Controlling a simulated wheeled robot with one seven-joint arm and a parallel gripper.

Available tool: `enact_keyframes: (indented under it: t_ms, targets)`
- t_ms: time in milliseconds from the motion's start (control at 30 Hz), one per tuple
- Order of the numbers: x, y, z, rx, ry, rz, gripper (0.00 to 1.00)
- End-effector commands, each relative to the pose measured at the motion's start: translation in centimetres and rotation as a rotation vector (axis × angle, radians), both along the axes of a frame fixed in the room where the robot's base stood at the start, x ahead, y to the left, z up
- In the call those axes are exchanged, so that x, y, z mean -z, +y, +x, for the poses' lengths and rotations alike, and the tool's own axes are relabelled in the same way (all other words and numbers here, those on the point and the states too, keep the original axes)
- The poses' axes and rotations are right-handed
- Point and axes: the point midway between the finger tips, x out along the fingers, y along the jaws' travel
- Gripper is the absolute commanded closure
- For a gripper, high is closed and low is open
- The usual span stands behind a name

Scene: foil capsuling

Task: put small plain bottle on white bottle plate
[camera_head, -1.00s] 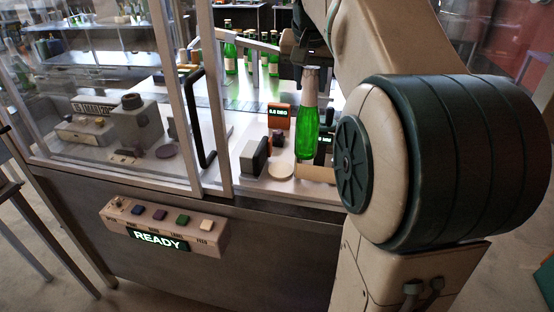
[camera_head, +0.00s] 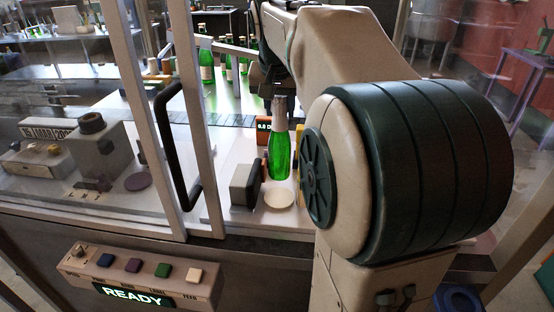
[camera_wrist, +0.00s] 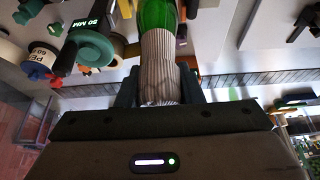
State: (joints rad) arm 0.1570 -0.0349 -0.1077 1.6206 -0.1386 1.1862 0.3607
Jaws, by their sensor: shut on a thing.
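The small plain bottle (camera_head: 280,155) is green glass with a pale foil over its neck and no label that I can see. It hangs upright in the head view, above and just behind the white bottle plate (camera_head: 278,198), a pale round disc. I cannot tell the exact gap between them. My gripper (camera_head: 277,92) is shut on the bottle's neck from above. In the wrist view my gripper (camera_wrist: 157,88) has its fingers on both sides of the wrinkled foil (camera_wrist: 158,60), with the green bottle body (camera_wrist: 157,14) beyond.
A grey block (camera_head: 244,186) stands just left of the plate. An orange display (camera_head: 263,130) is behind the bottle. A black door handle (camera_head: 176,148) and the glass frame are to the left. Several green bottles stand farther back. A button panel reading READY (camera_head: 140,280) is in front.

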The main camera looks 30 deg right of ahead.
Motion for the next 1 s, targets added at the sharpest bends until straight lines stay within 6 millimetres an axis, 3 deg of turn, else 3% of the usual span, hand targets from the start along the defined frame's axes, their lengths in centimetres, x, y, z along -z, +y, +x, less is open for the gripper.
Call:
enact_keyframes:
  t_ms: [533,967,1000]
  targets:
    - [6.8,0.2,0.1,-0.004,0.0,-0.001,1.0]
    - [7.6,0.2,0.1,-0.004,-0.003,-0.001,1.0]
    - [7.5,0.2,0.1,-0.004,-0.001,0.0,0.55]
